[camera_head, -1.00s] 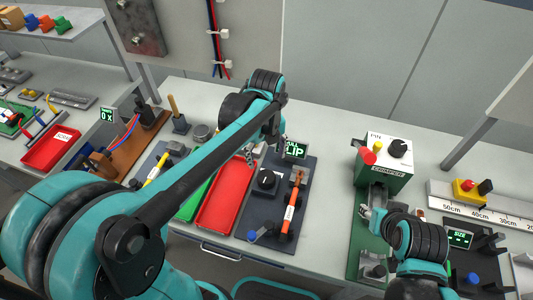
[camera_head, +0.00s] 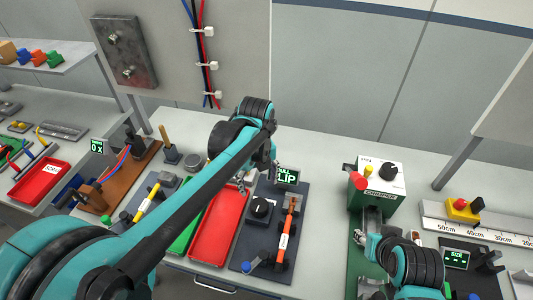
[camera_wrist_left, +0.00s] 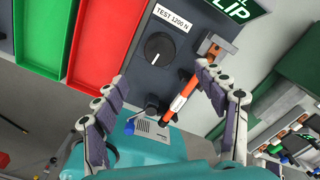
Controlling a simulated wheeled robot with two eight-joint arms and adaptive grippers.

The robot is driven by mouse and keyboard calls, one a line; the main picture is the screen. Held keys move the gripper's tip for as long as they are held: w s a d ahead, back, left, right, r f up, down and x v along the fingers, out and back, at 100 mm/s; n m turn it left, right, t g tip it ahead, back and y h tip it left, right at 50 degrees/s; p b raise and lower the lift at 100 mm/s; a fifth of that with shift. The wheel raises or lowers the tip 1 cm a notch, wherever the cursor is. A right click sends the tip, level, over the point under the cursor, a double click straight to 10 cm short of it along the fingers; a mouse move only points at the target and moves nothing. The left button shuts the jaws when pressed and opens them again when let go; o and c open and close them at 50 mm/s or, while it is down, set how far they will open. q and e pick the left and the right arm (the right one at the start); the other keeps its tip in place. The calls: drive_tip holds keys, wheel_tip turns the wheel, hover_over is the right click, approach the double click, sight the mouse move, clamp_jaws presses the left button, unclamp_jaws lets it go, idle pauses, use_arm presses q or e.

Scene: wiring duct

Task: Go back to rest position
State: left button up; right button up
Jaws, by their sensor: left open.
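My left gripper (camera_head: 257,176) is open and empty above the bench, just left of a small green-lettered display (camera_head: 287,177). In the left wrist view its two fingers (camera_wrist_left: 160,95) are spread wide. Between and beyond them lie a dark test fixture with a black knob (camera_wrist_left: 158,48) and an orange-and-white tool (camera_wrist_left: 184,96); no contact with either shows. My right gripper (camera_head: 362,237) is at the lower right, by the green base of the white crimper box (camera_head: 377,182). Its fingers are small and partly hidden by my arm, so their opening is unclear.
A red tray (camera_head: 219,228) and a green tray (camera_head: 188,232) lie below my left arm. A ruler rail (camera_head: 490,226) with a yellow block (camera_head: 463,209) is at the right. A wall panel with red and blue cables (camera_head: 207,70) stands behind the bench.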

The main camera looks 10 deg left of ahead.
use_arm(q)
drive_tip(key=s+a+n+t, duration=0.2)
drive_tip(key=s+n, duration=0.3)
drive_tip(key=n, duration=0.9)
drive_tip(key=s+a+n+t, duration=0.2)
drive_tip(key=s+n+t, duration=0.3)
drive_tip(key=n, duration=0.9)
drive_tip(key=shift+s+a, duration=0.15)
drive_tip(key=shift+a, duration=0.2)
idle(0.4)
